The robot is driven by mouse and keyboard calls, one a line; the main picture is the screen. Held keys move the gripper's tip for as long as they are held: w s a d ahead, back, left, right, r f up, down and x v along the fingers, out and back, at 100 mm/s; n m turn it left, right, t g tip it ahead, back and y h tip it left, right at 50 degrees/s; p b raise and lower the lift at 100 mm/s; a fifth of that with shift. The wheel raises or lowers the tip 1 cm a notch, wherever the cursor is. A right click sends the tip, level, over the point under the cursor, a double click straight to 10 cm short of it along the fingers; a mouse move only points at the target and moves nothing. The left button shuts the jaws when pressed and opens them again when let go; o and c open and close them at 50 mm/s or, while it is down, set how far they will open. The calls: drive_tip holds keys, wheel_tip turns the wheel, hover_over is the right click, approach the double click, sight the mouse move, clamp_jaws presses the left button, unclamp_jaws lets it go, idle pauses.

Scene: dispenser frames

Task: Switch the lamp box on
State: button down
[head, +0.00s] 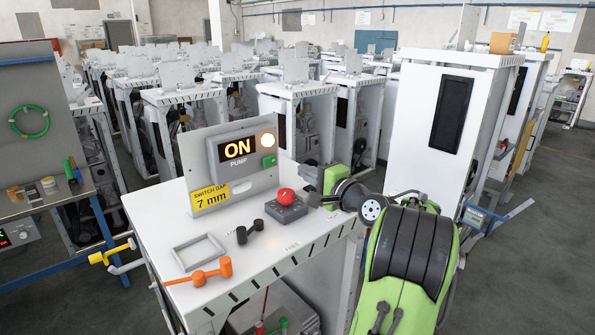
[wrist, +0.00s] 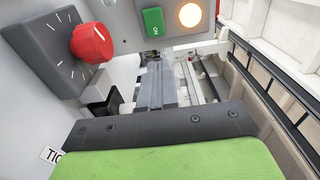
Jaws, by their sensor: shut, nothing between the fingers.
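The lamp box (head: 235,153) is a grey panel standing on the white cabinet top, marked PUMP. Its display (head: 238,150) reads ON and its round lamp (head: 267,140) glows warm white. A green button (head: 269,161) sits below the lamp; button (wrist: 153,22) and lamp (wrist: 190,14) also show in the wrist view. In front stands a grey dial block (head: 288,211) with a red knob (head: 286,195), also at the left of the wrist view (wrist: 92,43). My gripper (head: 314,198) is shut and empty, right of the dial block and apart from the green button.
On the cabinet top (head: 155,215) lie an orange tool (head: 205,272), a dark grey tool (head: 250,231) and a grey rectangular frame (head: 198,252). A yellow label (head: 210,198) reads "SWITCH GAP 7 mm". A tall white cabinet (head: 425,130) stands behind my arm.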

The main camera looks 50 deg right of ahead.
drive_tip(key=s, duration=0.5)
drive_tip(key=shift+s+d+r, duration=0.1)
drive_tip(key=shift+s+d, duration=0.05)
drive_tip(key=shift+s, duration=0.1)
